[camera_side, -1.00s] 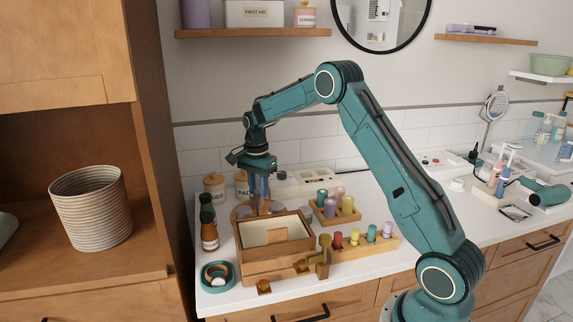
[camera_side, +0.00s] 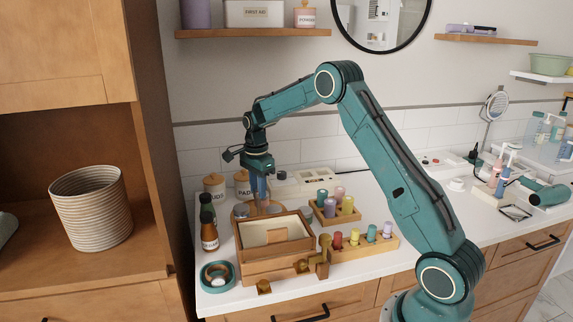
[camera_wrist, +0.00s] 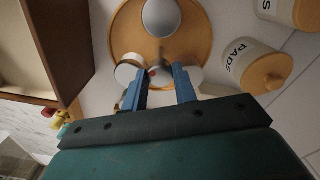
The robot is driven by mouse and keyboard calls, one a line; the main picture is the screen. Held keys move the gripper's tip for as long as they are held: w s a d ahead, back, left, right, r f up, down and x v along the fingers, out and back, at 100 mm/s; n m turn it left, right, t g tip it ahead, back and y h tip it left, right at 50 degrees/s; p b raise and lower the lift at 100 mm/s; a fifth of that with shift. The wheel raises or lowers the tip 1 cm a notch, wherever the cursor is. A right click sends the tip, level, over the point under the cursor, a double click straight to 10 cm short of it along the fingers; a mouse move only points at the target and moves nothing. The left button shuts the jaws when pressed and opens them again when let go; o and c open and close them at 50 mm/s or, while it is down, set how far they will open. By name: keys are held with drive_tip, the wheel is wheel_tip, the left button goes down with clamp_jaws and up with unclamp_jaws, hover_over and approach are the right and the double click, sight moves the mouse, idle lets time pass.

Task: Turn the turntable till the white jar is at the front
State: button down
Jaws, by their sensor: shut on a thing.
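The round wooden turntable (camera_wrist: 193,45) lies below my gripper in the wrist view. In the side view the turntable mostly hides behind a wooden box. A large pale round jar top (camera_wrist: 161,17) is on its far part in the wrist view. A white jar (camera_wrist: 128,67) stands beside my left finger, and another pale jar is partly hidden by my right finger. My gripper (camera_wrist: 160,78) has its blue fingers around a small part of the turntable between these jars. Which part it grips is hard to tell. The gripper also shows in the side view (camera_side: 262,204).
The wooden box (camera_side: 275,267) stands directly in front of the turntable. Amber bottles (camera_side: 209,235) stand to its left, and a PADS canister (camera_side: 242,184) is behind. Racks of coloured bottles (camera_side: 365,246) are to the right. A teal ring dish (camera_side: 218,277) sits at the front left.

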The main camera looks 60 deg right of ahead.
drive_tip(key=shift+r, duration=0.1)
drive_tip(key=c, duration=1.1)
unclamp_jaws()
wheel_tip(320, 180, up, 14)
